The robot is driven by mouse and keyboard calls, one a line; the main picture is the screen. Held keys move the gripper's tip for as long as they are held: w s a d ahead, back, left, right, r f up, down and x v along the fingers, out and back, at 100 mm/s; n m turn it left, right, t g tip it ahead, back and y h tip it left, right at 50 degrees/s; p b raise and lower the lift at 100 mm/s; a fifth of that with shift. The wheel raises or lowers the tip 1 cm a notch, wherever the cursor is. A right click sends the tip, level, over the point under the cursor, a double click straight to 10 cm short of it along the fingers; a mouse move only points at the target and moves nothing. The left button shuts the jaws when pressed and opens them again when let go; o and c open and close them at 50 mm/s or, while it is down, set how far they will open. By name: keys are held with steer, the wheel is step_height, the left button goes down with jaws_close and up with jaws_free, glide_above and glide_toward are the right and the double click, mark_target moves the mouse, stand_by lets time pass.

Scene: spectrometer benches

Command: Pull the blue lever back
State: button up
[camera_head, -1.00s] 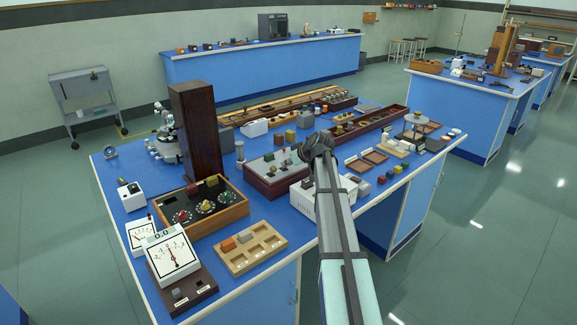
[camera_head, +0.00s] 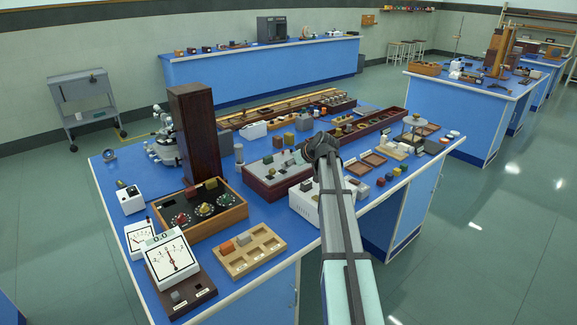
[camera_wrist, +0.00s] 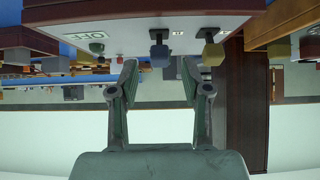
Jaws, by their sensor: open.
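In the wrist view, which is upside down, the blue lever (camera_wrist: 159,52) sticks out from a pale panel (camera_wrist: 135,15) with a green OFF label (camera_wrist: 97,35). A yellow lever (camera_wrist: 212,52) stands beside it on the right. My gripper (camera_wrist: 158,70) is open, with one finger to each side of the blue lever's line. I cannot tell whether a finger touches it. In the head view, my arm's wrist end hangs beside a dark red box with a pale top (camera_head: 262,185); the fingers are hidden there.
A white box (camera_head: 305,207) sits just in front, under my arm. A tall dark brown column (camera_head: 193,130) and a dial box (camera_head: 202,212) stand to the left. Wooden trays (camera_head: 374,159) lie to the right. The bench is crowded.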

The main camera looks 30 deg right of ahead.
steer(key=v, duration=0.9)
steer(key=shift+w, duration=0.1)
